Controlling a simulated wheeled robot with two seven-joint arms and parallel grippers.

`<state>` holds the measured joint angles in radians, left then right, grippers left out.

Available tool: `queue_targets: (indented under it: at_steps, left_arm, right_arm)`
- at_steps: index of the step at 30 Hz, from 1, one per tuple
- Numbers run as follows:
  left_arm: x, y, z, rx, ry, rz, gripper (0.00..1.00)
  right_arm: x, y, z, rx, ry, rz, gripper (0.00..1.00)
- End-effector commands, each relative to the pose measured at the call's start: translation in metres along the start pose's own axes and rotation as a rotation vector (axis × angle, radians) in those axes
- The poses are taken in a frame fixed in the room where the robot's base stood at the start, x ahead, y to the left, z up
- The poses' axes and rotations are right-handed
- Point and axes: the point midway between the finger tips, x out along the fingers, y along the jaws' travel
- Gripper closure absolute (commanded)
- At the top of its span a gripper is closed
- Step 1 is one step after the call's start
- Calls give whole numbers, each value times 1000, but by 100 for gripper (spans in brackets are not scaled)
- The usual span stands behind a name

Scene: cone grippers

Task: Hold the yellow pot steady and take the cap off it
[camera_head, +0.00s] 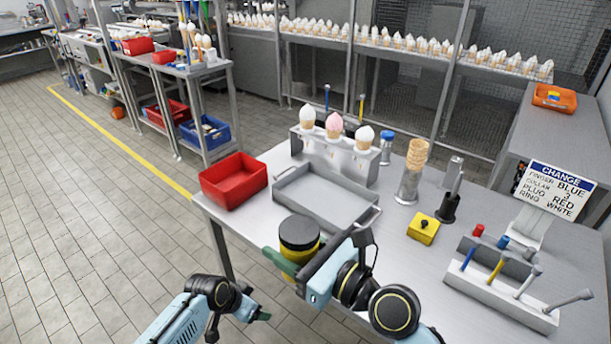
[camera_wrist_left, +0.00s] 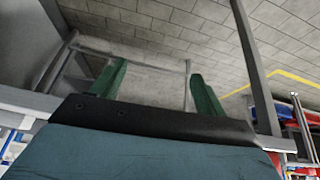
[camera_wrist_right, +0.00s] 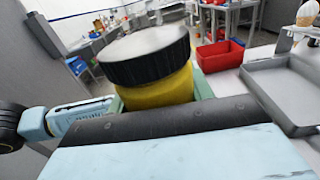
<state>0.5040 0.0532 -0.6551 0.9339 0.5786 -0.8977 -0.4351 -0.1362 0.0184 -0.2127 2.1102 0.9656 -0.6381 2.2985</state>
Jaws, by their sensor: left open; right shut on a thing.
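The yellow pot (camera_head: 298,256) has a black cap (camera_head: 300,232) on its top. My right gripper (camera_head: 290,262) is shut around the pot's yellow body, near the table's front edge. In the right wrist view the pot (camera_wrist_right: 160,92) stands upright between the green fingers, with the ribbed cap (camera_wrist_right: 146,56) on it. My left gripper (camera_head: 262,314) is below and left of the pot, off the table's front edge, and apart from the pot. In the left wrist view its two green fingers (camera_wrist_left: 155,85) are spread with nothing between them.
A grey tray (camera_head: 345,213) lies behind the pot, and a red bin (camera_head: 233,180) stands at the table's left corner. A cone holder (camera_head: 345,160), a yellow block (camera_head: 423,229) and a tool rack (camera_head: 500,291) stand farther right. Floor is free left of the table.

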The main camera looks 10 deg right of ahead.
Motion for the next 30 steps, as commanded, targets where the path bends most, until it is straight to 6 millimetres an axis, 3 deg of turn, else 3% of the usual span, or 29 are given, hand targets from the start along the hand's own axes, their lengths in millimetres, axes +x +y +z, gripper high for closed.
queue_targets:
  at_steps: [1, 3, 9, 18, 24, 30]
  left_arm:
    - [-14, -3, -27, 50, 17, 7, 26]
    - [-31, -2, -58, 117, 31, 23, 26]
    - [-89, 8, -139, 339, 51, 66, 26]
    - [-200, 47, -230, 774, 7, 115, 26]
    - [-280, 80, -257, 1111, -113, 132, 26]
    - [-343, 126, -252, 1396, -267, 217, 26]
  right_arm:
    - [0, 0, 1, 0, -2, 0, 100]
    - [0, 0, 1, 0, -2, 0, 100]
    - [0, 0, 1, 0, -2, 0, 100]
    - [0, 0, 1, 0, -2, 0, 100]
    - [0, 0, 1, 0, -2, 0, 100]
    - [0, 0, 1, 0, -2, 0, 100]
